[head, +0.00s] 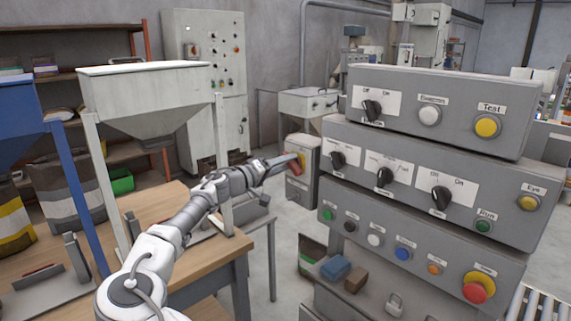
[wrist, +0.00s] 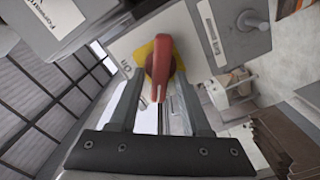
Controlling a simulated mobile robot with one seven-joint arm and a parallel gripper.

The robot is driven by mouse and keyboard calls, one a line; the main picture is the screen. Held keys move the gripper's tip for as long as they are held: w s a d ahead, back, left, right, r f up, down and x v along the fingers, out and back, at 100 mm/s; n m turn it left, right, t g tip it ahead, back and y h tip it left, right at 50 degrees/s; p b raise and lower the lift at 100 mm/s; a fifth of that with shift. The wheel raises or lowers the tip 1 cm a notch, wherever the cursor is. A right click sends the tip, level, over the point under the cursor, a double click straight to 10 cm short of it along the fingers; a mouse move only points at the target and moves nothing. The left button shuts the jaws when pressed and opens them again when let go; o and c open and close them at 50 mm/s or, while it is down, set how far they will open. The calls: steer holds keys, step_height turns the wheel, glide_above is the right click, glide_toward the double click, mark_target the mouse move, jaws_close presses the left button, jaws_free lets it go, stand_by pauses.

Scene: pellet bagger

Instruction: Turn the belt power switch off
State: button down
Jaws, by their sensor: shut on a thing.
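The belt power switch (wrist: 160,68) is a red rotary handle on a yellow plate, with a label reading "On" beside it in the wrist view. It sits on a small grey box (head: 300,185) at the left side of the stacked control panels, and its red handle (head: 297,164) shows in the head view. My gripper (wrist: 158,100) is shut on the red handle, with one finger on each side of it. The rest of the label is hidden behind the handle and fingers.
Stacked grey panels (head: 440,135) with several black knobs and coloured buttons stand close to the right of the switch box. A wooden table (head: 165,215) with a white hopper (head: 145,95) is on the left. A blue block (head: 336,267) lies below.

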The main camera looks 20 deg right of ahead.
steer(key=shift+w+f+n+p, duration=0.15)
steer(key=shift+n+p, duration=0.35)
steer(key=shift+n, duration=1.15)
steer(key=shift+s+f+n+p, duration=0.1)
steer(key=shift+n+p, duration=0.35)
steer(key=shift+n, duration=1.2)
steer(key=c, duration=0.7)
jaws_free()
steer(key=shift+a, duration=0.1)
steer(key=v, duration=1.7)
steer(key=shift+a, duration=0.15)
